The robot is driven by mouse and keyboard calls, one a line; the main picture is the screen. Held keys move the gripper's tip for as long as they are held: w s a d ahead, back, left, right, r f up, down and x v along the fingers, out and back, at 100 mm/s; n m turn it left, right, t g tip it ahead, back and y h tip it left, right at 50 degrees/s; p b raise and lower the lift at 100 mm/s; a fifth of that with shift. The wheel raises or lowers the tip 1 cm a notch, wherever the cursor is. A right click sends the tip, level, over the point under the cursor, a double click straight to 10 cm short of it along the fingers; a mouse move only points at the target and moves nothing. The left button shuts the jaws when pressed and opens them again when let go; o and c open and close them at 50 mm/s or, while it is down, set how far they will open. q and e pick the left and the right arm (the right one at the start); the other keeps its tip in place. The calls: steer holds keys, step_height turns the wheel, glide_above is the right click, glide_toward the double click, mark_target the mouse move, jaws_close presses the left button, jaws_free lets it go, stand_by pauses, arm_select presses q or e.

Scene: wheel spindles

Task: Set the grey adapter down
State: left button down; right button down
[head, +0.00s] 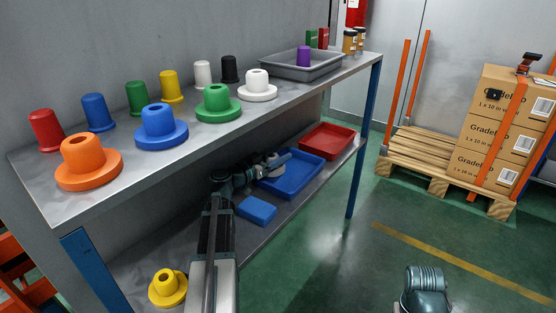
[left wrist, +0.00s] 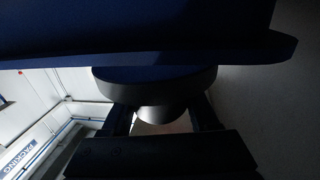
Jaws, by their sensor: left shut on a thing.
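The grey adapter (head: 273,159) is at the far-left end of the blue tray (head: 293,184) on the lower shelf, partly hidden by my left gripper (head: 279,161). In the left wrist view, which looks upside down, the adapter's wide dark flange (left wrist: 155,88) faces a large blue surface. Its narrower hub sits between my left fingers (left wrist: 164,122), which are shut on it. The flange is very close to the blue surface; I cannot tell whether they touch. My right gripper is not in view.
A red tray (head: 327,141) stands beyond the blue one. A blue block (head: 257,210) and a yellow adapter (head: 168,288) are on the lower shelf (head: 262,238). The upper shelf (head: 130,190) above holds coloured spindles, several adapters and a grey tray (head: 300,68).

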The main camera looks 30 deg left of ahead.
arm_select(q)
steer(key=shift+f, duration=0.2)
steer(key=shift+b, duration=0.4)
steer(key=shift+s+d+f, duration=0.1)
steer(key=shift+f, duration=0.1)
